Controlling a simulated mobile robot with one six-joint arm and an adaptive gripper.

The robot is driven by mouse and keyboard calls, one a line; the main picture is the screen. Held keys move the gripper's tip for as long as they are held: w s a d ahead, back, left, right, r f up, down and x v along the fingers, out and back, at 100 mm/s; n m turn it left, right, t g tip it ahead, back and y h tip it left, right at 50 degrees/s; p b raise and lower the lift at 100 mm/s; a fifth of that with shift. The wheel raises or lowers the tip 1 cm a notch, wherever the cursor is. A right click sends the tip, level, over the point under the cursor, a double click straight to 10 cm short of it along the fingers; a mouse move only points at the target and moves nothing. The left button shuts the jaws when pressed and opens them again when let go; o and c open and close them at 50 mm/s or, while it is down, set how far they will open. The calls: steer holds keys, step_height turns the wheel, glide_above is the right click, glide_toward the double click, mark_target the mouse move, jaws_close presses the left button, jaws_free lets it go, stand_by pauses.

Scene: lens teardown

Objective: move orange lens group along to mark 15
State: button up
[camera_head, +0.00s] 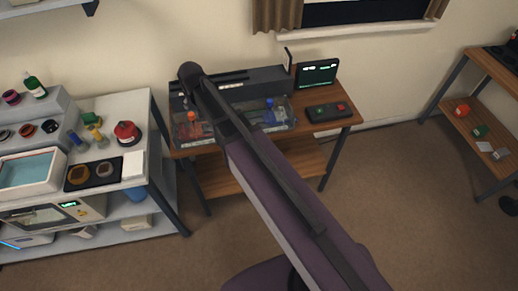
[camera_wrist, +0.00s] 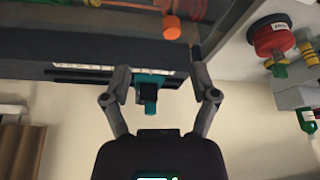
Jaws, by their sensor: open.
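The orange lens group appears in the head view as an orange piece (camera_head: 191,116) at the left of a clear-fronted rig (camera_head: 282,124) on the wooden bench. In the wrist view an orange cylinder (camera_wrist: 171,28) shows at the top, beyond the fingertips. My gripper (camera_wrist: 160,68) is open in the wrist view, its fingers spread wide and apart from the orange cylinder. A teal and black piece (camera_wrist: 150,85) shows between the fingers; I cannot tell whether it is held. A white marked strip (camera_wrist: 125,68) runs along the rig; mark 15 is unreadable.
A blue piece (camera_head: 269,103) stands at the rig's right. A small screen (camera_head: 317,73) and a dark control box (camera_head: 329,112) sit further right. A crowded side table (camera_head: 110,104) stands left, with a red-topped jar (camera_head: 126,132). My arm crosses the bench and hides part of the rig.

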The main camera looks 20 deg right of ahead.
steer(key=s+d+f+m+g+b, duration=0.1)
steer(key=s+d+f+g+b, duration=0.1)
steer(key=s+d+f+b, duration=0.3)
steer(key=s+d+f+m+g+b, duration=0.1)
steer(key=s+d+f+b, duration=0.3)
steer(key=s+d, duration=0.9)
step_height(320, 180, down, 2)
steer(key=shift+s+d+f+g+h+b, duration=0.15)
steer(key=shift+d+g+h+b, duration=0.25)
steer(key=shift+d+g, duration=0.15)
